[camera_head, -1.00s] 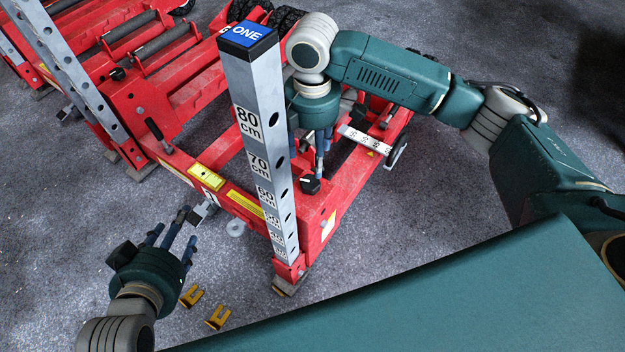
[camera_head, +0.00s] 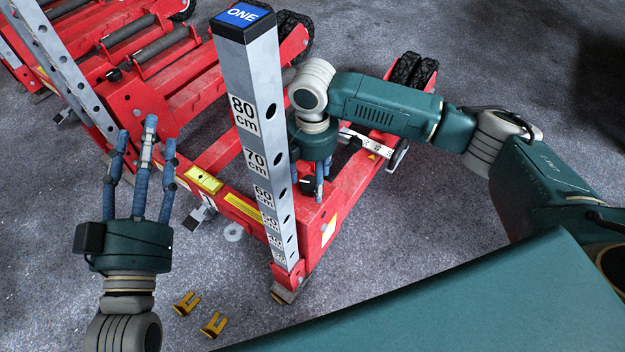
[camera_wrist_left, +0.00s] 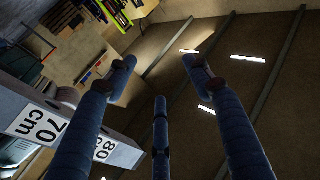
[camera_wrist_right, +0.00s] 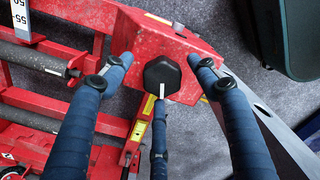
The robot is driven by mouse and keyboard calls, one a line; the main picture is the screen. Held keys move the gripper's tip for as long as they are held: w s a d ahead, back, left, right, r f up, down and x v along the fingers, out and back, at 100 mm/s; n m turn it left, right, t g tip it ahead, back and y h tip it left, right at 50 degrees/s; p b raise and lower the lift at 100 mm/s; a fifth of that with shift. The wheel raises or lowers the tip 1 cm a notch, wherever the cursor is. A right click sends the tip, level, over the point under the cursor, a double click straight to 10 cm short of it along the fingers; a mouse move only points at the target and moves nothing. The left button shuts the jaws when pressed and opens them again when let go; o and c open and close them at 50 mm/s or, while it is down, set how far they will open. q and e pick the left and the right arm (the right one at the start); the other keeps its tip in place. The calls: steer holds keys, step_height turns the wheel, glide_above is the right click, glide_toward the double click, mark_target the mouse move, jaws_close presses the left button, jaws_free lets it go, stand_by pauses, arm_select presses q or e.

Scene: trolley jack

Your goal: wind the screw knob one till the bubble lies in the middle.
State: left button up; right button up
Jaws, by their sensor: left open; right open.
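The post labelled ONE (camera_head: 250,100) stands upright at the near corner of the red jack frame (camera_head: 330,215). Beside its foot is a black screw knob (camera_head: 307,185); in the right wrist view the hexagonal knob (camera_wrist_right: 162,75) sits on a red block. My right gripper (camera_head: 319,187) is open and points down over the knob, its fingers spread around it; contact cannot be told. My left gripper (camera_head: 146,140) is open and empty, fingers up, left of the post. A yellow level-like strip (camera_head: 203,180) lies on the frame; its bubble is too small to make out.
Two yellow forked pieces (camera_head: 200,315) lie on the grey floor near the post's foot. More red jack frames (camera_head: 130,95) with another perforated post (camera_head: 60,65) stand at the back left.

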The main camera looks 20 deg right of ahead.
arm_select(q)
steer(key=shift+s+r+t, duration=0.15)
steer(key=shift+r+t, duration=0.15)
steer(key=shift+r, duration=0.3)
arm_select(e)
steer(key=shift+f, duration=0.3)
steer(key=c, duration=1.1)
steer(key=shift+d+r+p, duration=0.1)
steer(key=shift+d+p, duration=0.05)
steer(key=shift+p, duration=0.8)
steer(key=shift+c, duration=0.2)
steer(key=shift+d+f+n+p, duration=0.1)
steer(key=shift+f+n+p, duration=0.1)
steer(key=shift+n+p, duration=0.4)
arm_select(q)
steer(key=s+a+f+g+y, duration=0.2)
steer(key=f+g, duration=0.6)
steer(key=f, duration=0.9)
steer(key=shift+s+a+f+g, duration=0.15)
steer(key=shift+s+a+g, duration=0.15)
steer(key=shift+a, duration=0.2)
arm_select(e)
steer(key=o, duration=1.1)
arm_select(q)
steer(key=shift+d, duration=0.2)
arm_select(e)
steer(key=shift+o, duration=0.2)
